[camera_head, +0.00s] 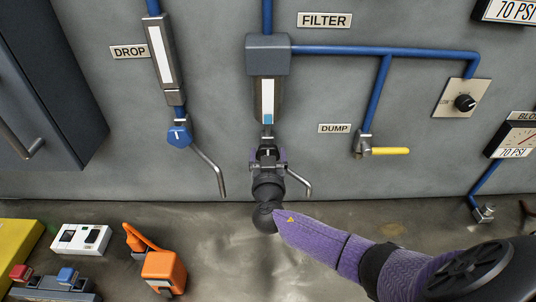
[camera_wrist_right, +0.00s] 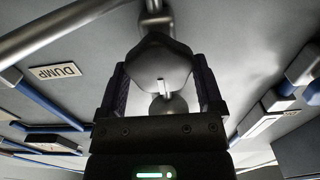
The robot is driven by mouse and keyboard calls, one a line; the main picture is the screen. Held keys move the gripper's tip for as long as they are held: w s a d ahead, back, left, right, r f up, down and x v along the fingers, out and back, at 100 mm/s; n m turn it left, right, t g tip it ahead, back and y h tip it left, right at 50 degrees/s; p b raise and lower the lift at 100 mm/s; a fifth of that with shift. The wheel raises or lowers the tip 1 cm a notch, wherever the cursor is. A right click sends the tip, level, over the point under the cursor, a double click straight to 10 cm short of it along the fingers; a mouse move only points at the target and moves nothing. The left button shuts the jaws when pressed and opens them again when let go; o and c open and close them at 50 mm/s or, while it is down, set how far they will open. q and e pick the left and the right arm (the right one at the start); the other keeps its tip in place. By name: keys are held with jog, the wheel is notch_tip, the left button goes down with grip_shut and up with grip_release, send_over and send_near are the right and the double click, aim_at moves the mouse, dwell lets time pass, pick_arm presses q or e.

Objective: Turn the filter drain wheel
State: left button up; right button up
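The filter drain wheel is a dark grey knob with a white mark, under the clear filter bowl (camera_head: 267,98) below the FILTER label (camera_head: 325,20). In the head view my right gripper (camera_head: 268,156) reaches up from below and largely hides it. In the right wrist view the wheel (camera_wrist_right: 150,65) fills the space between the two fingers of my right gripper (camera_wrist_right: 160,72), with one finger on each side. Whether the fingers press on it or stand slightly apart is unclear. My left gripper is out of view.
A bent drain pipe (camera_head: 301,183) comes out right of the gripper. Left is the DROP unit with a blue knob (camera_head: 179,135); right is the yellow DUMP handle (camera_head: 390,151). An orange tool (camera_head: 163,270) and a white box (camera_head: 81,239) lie on the bench.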

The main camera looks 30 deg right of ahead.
jog(key=c, duration=0.7)
jog(key=shift+c, duration=0.2)
jog(key=shift+n, duration=0.4)
jog(key=shift+w+a+f+n+b, duration=0.1)
jog(key=shift+f+n+b, duration=0.05)
jog(key=shift+n, duration=3.85)
jog(key=shift+a+f+n+b, duration=0.1)
jog(key=shift+n+b, duration=0.1)
jog(key=shift+n, duration=3.8)
jog(key=shift+w+a+f+n+b, duration=0.1)
jog(key=shift+f+n+b, duration=0.05)
jog(key=shift+n, duration=3.85)
